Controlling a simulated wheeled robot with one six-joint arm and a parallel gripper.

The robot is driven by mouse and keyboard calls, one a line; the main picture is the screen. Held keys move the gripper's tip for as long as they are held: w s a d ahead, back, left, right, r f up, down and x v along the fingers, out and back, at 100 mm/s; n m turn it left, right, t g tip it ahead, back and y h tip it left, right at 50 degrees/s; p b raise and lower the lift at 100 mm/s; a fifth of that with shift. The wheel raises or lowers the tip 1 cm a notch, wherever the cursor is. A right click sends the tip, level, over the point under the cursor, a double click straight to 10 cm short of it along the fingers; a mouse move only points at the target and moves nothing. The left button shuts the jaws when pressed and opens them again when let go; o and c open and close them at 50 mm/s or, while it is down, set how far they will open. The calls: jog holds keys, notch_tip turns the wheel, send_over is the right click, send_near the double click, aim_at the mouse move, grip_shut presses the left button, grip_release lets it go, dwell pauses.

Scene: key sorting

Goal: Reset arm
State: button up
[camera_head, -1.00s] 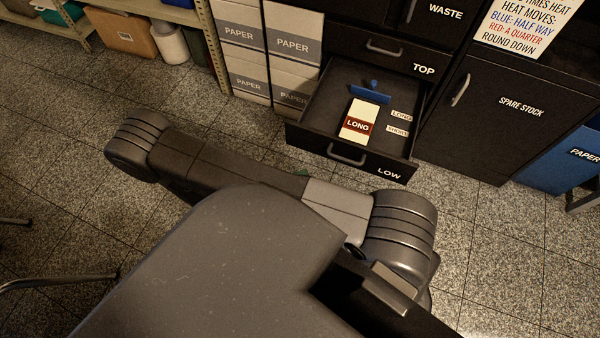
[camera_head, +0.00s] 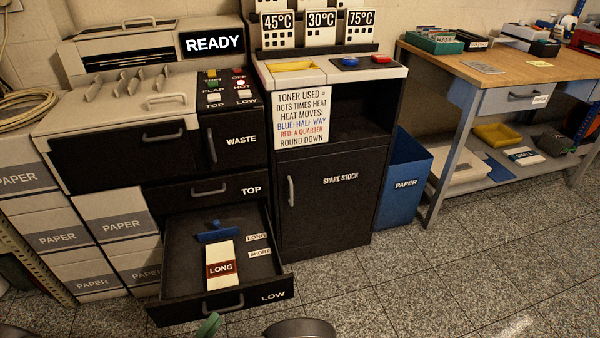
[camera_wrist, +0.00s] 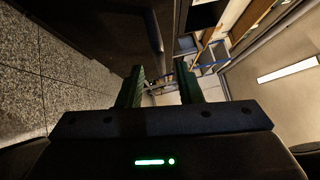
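My gripper (camera_wrist: 162,92) shows in the wrist view with its two green fingers apart and nothing between them. In the head view only a green fingertip and a dark rounded part of my arm show at the bottom edge. The open LOW drawer (camera_head: 282,275) holds a cream pack with a red LONG band (camera_head: 221,268) and a blue stop with a knob (camera_head: 218,235). LONG and SHORT labels lie on the drawer's floor at the right.
The copier (camera_head: 115,150) shows a READY sign (camera_head: 212,43). Right of it stand the SPARE STOCK cabinet (camera_head: 335,200), shut, a blue PAPER bin (camera_head: 405,183) and a wooden-topped workbench (camera_head: 500,70). Paper boxes (camera_head: 60,230) stand at the left. The floor at the lower right is clear.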

aim_at(222, 311)
jog(key=shift+b+x, duration=0.3)
jog(key=shift+x, duration=2.15)
jog(key=shift+s+r+p, duration=0.15)
jog(key=shift+s+p, duration=0.05)
jog(key=shift+p, duration=0.1)
